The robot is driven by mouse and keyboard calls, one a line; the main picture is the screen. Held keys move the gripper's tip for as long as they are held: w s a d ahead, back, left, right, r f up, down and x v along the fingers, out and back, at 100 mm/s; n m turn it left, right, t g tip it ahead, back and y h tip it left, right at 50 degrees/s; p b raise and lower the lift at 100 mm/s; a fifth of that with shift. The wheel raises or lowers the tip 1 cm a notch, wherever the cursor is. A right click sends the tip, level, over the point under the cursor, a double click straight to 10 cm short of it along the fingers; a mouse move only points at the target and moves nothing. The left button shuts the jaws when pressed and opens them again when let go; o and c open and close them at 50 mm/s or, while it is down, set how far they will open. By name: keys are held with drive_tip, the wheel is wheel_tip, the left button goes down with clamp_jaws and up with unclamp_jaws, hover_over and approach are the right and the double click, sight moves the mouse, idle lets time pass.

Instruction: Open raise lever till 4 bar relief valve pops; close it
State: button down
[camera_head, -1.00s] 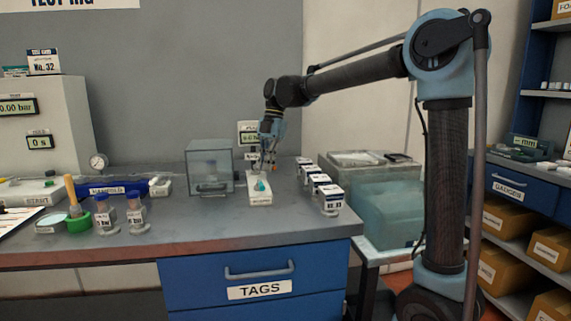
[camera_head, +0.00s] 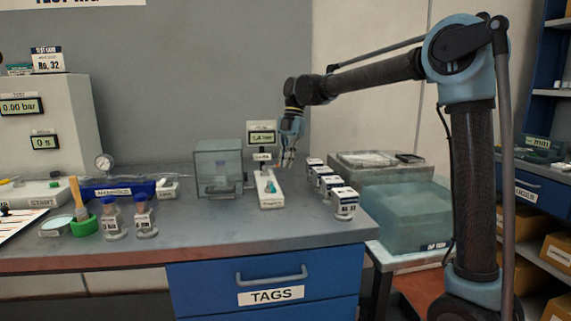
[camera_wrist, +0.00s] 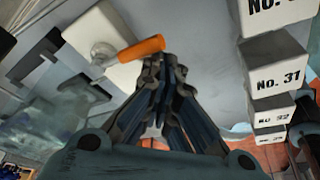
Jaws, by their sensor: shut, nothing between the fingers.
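The white raise station (camera_head: 270,190) stands on the bench with a small display (camera_head: 261,139) behind it, lit green and too small to read surely. In the wrist view an orange lever handle (camera_wrist: 141,50) sticks out from its white block (camera_wrist: 103,47). My gripper (camera_head: 287,160) is shut and empty, above and to the right of the station; in the wrist view its fingertips (camera_wrist: 160,68) are beside the lever's free end. Whether they touch it I cannot tell. A clear box (camera_head: 218,170) left of the station holds a small upright part (camera_head: 221,178).
Several white numbered boxes (camera_head: 344,203) stand in a row right of the station, close to my gripper. Two small labelled jars (camera_head: 145,218) stand at the left front. A water tank (camera_head: 403,205) is beyond the bench's right edge. Bench front centre is clear.

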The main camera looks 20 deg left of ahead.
drive_tip(key=shift+w, duration=0.3)
idle(0.5)
drive_tip(key=shift+a+r, duration=0.1)
drive_tip(key=shift+r, duration=0.05)
drive_tip(key=a+v, duration=0.2)
drive_tip(key=v, duration=0.7)
drive_tip(key=shift+s+r, duration=0.2)
drive_tip(key=shift+r, duration=0.2)
